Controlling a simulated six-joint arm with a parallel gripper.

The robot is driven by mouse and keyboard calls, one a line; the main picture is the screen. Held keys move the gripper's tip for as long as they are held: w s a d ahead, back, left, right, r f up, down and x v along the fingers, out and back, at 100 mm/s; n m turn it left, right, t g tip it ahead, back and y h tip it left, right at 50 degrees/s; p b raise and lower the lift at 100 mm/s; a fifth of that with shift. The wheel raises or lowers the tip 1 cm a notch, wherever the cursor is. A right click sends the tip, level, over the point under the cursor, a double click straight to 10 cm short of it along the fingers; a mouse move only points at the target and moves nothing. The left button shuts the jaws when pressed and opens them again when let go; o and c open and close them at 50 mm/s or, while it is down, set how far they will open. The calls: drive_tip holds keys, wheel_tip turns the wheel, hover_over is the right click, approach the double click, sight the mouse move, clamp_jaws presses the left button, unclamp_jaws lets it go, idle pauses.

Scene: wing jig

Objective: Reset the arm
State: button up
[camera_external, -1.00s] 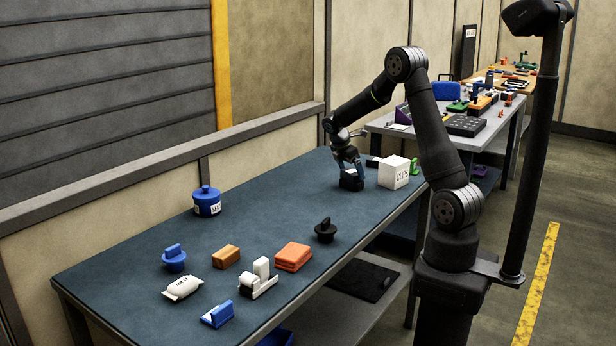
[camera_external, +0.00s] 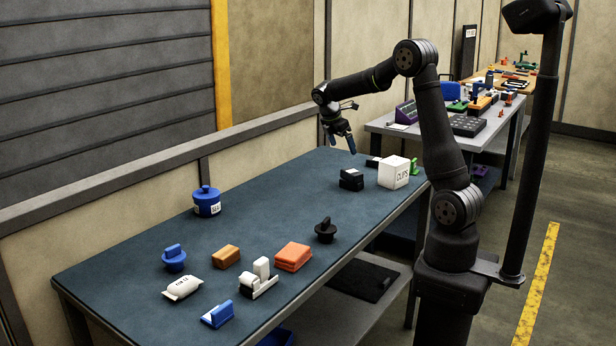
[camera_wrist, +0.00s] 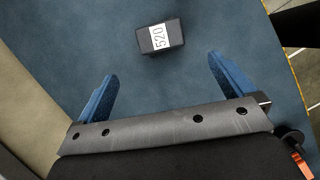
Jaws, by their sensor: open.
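My gripper (camera_external: 341,140) is raised above the far end of the blue-topped table (camera_external: 240,245), its fingers pointing down. In the wrist view my gripper (camera_wrist: 162,95) shows two blue fingers spread wide with nothing between them. A black block (camera_external: 351,179) sits on the table below and slightly right of the gripper, apart from it. In the wrist view the black block (camera_wrist: 148,42) carries a white label reading 520 and lies beyond the fingertips.
A white CLIPS box (camera_external: 394,172) stands right of the block. A blue lidded pot (camera_external: 207,201), an orange stack (camera_external: 293,257), a black knobbed piece (camera_external: 325,231), a white pouch (camera_external: 183,287) and several other items lie nearer. The table's middle is clear.

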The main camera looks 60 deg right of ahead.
sight(351, 171)
drive_tip(key=shift+f, duration=0.1)
drive_tip(key=x, duration=1.2)
drive_tip(key=shift+s+d, duration=0.1)
drive_tip(key=shift+d, duration=0.05)
wheel_tip(351, 171, up, 3)
drive_tip(key=shift+f, duration=0.1)
drive_tip(key=shift+r, duration=0.6)
